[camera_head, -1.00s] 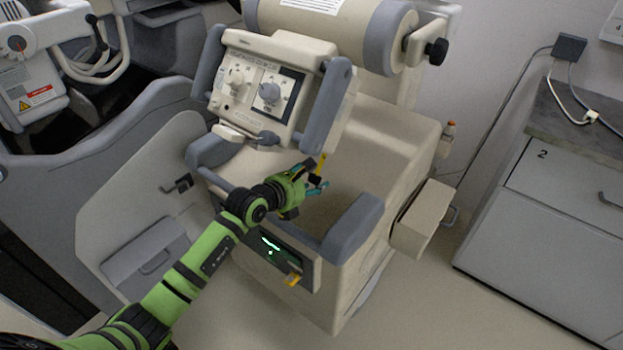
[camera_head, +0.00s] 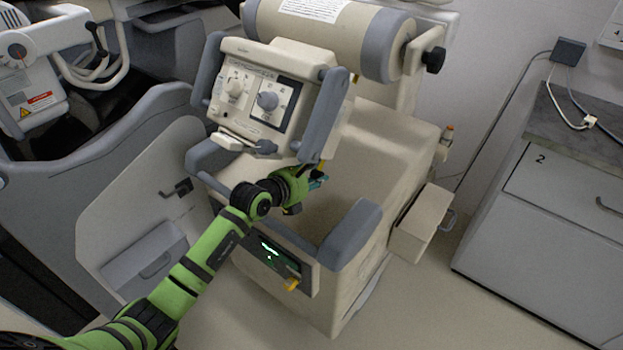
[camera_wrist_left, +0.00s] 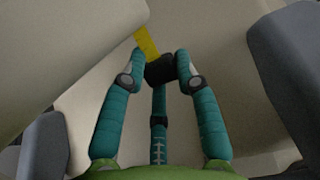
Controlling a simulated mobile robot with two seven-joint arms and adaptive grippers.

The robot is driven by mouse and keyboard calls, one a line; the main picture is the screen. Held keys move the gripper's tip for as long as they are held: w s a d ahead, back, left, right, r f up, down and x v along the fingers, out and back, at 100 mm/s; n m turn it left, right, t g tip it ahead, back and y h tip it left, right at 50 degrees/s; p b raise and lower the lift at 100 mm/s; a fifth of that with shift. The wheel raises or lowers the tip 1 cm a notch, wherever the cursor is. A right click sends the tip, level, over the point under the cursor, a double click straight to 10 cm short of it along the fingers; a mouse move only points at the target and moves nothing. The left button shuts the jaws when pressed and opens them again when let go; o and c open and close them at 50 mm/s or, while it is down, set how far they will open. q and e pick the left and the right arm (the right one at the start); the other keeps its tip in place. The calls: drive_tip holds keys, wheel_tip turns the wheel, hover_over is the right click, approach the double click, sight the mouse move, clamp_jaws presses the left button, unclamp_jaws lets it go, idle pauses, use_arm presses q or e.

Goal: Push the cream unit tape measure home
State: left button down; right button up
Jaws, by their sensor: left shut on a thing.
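The cream unit (camera_head: 375,135) is a wheeled machine with a tilted control head above a broad body. Its tape measure shows as a short yellow strip (camera_head: 320,166) just under the head's right grey handle. In the left wrist view, the yellow strip (camera_wrist_left: 147,43) runs up from a black end piece (camera_wrist_left: 160,69) towards a cream surface. My left gripper (camera_head: 318,178) is below the control head, above the body's top. In the wrist view its teal fingers (camera_wrist_left: 159,78) are shut on the black end piece. The strip's upper end is hidden. My right gripper is not in view.
The control head (camera_head: 262,95) hangs close above my left gripper. A grey bumper handle (camera_head: 350,235) stands to its right. A yellow-tipped part (camera_head: 290,285) juts from the lower front panel. A grey cabinet (camera_head: 560,215) stands at right, with clear floor (camera_head: 440,310) before it.

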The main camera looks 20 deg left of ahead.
use_arm(q)
drive_tip(key=shift+w+d+r, duration=0.1)
drive_tip(key=shift+r, duration=0.1)
drive_tip(key=c, duration=0.9)
unclamp_jaws()
drive_tip(key=shift+f, duration=0.1)
